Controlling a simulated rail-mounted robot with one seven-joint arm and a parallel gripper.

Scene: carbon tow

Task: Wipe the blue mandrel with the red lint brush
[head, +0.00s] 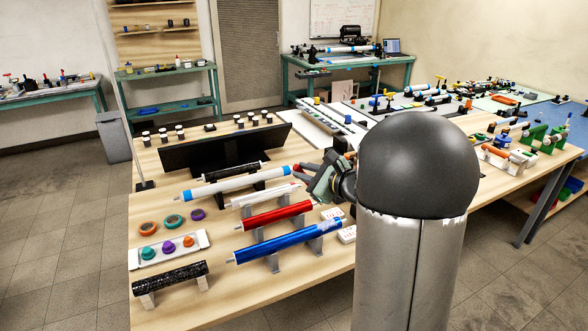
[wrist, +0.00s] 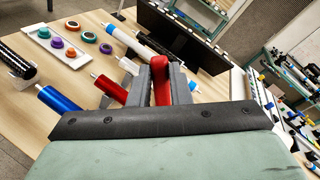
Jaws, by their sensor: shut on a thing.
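The blue mandrel (head: 280,244) lies level on grey stands at the front of the wooden table. Its blue end also shows in the wrist view (wrist: 60,99). My gripper (head: 306,176) is above the table, behind and to the right of the blue mandrel and apart from it. In the wrist view my gripper (wrist: 161,88) is shut on the red lint brush (wrist: 160,72). The brush is between the grey fingers, and its lower part is hidden by them. In the head view only a little red (head: 308,167) of the brush shows at the fingers.
A red mandrel (head: 272,215), white mandrels (head: 220,187) and a black one (head: 180,273) lie on stands nearby. A black angled panel (head: 195,153) stands behind. Tape rolls (head: 149,227) and a white tray (head: 136,257) with coloured knobs are at the left. Bare wood shows at the front edge.

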